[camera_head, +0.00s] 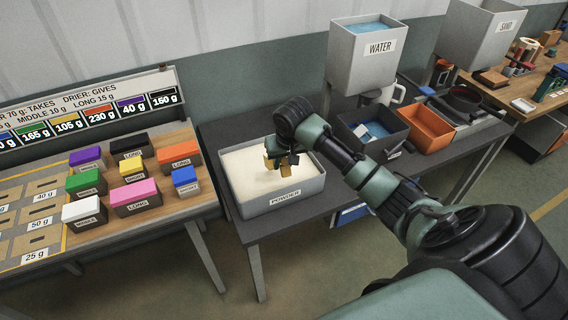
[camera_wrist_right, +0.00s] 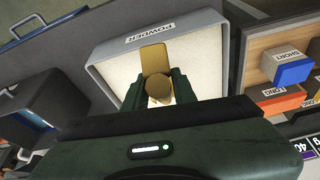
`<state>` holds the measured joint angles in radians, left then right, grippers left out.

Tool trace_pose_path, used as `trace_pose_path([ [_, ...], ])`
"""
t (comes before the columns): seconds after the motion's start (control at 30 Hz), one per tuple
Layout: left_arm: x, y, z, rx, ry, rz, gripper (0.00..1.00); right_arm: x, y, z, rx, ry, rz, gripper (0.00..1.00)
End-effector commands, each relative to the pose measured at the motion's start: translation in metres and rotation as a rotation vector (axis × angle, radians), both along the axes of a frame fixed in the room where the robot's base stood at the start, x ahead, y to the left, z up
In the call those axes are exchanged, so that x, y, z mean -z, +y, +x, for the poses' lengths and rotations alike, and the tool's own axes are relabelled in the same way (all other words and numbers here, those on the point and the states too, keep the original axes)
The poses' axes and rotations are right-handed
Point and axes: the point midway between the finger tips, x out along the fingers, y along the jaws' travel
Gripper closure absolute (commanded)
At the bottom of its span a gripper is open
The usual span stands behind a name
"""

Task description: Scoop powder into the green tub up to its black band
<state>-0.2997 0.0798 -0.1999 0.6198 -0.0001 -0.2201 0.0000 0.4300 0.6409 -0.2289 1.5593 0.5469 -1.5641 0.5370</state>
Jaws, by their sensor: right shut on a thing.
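The grey powder bin (camera_head: 284,203), labelled POWDER, stands on the dark bench and holds pale powder (camera_head: 245,168). My right gripper (camera_head: 283,158) is over the bin, pointing down, and is shut on a brass-coloured scoop (camera_head: 268,163). In the right wrist view the scoop (camera_wrist_right: 155,58) sticks out beyond the fingers of the right gripper (camera_wrist_right: 159,88), above the powder bin (camera_wrist_right: 212,60). I cannot tell whether the scoop touches the powder or carries any. I cannot make out a green tub with a black band. My left gripper is not in view.
Coloured labelled blocks (camera_head: 135,193) stand on the wooden table at left. Right of the bin are a dark box (camera_head: 357,138) with blue things in it and an orange box (camera_head: 428,128). A WATER tank (camera_head: 352,67) and a SAND tank (camera_head: 475,38) rise behind.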

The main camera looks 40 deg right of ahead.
Motion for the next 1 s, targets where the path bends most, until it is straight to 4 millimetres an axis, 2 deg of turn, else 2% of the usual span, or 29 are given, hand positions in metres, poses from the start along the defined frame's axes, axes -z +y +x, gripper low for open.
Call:
trace_pose_path([
  [0.3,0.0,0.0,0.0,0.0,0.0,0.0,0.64,-0.005,-0.003,0.009,0.001,0.034,0.012,1.0],
  [0.47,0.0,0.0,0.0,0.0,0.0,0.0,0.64,-0.005,-0.003,0.007,-0.001,0.003,-0.003,1.0],
  [0.63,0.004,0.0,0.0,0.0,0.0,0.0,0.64,-0.012,-0.003,0.005,-0.004,-0.176,-0.069,1.0],
  [0.8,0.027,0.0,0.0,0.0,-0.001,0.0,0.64,-0.018,-0.002,0.006,-0.002,-0.386,-0.142,1.0],
  [1.0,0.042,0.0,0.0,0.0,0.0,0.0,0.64,-0.03,-0.003,0.008,0.0,-0.512,-0.186,1.0],
])
